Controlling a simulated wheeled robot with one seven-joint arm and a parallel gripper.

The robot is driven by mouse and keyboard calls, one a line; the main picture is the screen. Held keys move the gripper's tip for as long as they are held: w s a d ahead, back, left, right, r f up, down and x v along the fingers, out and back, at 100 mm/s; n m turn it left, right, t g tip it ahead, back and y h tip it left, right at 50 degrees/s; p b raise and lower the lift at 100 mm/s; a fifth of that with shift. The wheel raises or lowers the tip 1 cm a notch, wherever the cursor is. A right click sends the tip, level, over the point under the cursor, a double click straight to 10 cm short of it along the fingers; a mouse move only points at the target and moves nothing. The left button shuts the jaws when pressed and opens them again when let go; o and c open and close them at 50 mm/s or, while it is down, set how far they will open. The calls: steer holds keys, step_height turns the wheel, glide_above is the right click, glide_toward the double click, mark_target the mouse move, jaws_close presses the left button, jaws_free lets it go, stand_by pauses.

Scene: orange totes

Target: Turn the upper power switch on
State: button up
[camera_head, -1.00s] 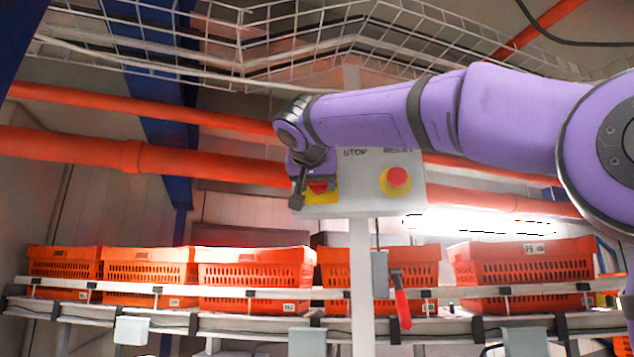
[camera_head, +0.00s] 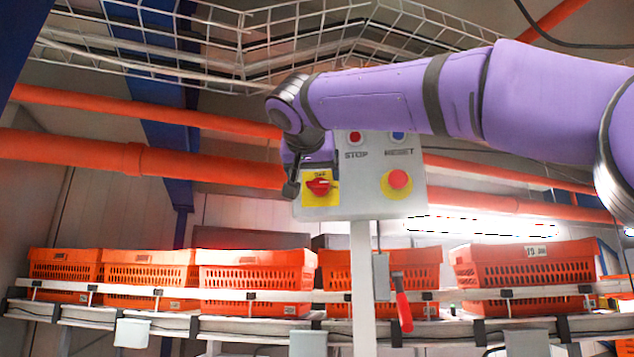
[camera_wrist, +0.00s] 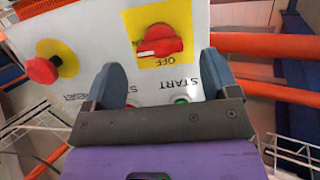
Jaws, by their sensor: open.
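The upper power switch (camera_head: 318,187) is a red rotary knob on a yellow plate, low on the left of a grey control panel (camera_head: 345,205). In the wrist view the knob (camera_wrist: 160,42) lies roughly level, with a pale mark at its left end and an upside-down OFF label below it. My gripper (camera_head: 291,188) is at the panel's left edge, beside the switch. In the wrist view my gripper (camera_wrist: 160,78) has its fingers wide apart, with nothing between them but the panel face behind. The knob is beyond the fingertips, apart from them.
The panel also has a red emergency stop (camera_head: 397,180), a red STOP button (camera_head: 354,138) and a blue RESET button (camera_head: 397,138). A red-handled lever (camera_head: 402,303) hangs below. Orange totes (camera_head: 255,278) line a conveyor behind. A wire cable tray (camera_head: 270,50) runs overhead.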

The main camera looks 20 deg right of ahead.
steer(key=v, duration=0.5)
steer(key=shift+s+a+r, duration=0.1)
steer(key=shift+s+a, duration=0.1)
steer(key=shift+s, duration=0.15)
steer(key=s+d+f+n+g+y, duration=0.2)
steer(key=s+d+f, duration=0.2)
steer(key=f, duration=1.1)
steer(key=s+d+f+n+g+y, duration=0.2)
steer(key=s+f, duration=0.8)
steer(key=f, duration=0.6)
steer(key=s+d+f+n+g+y, duration=0.2)
steer(key=s+d+f, duration=0.3)
steer(key=f, duration=1)
steer(key=shift+s+d+f+g+y, duration=0.3)
steer(key=shift+s+g+y, duration=0.4)
steer(key=shift+s+g, duration=0.3)
steer(key=shift+c, duration=0.2)
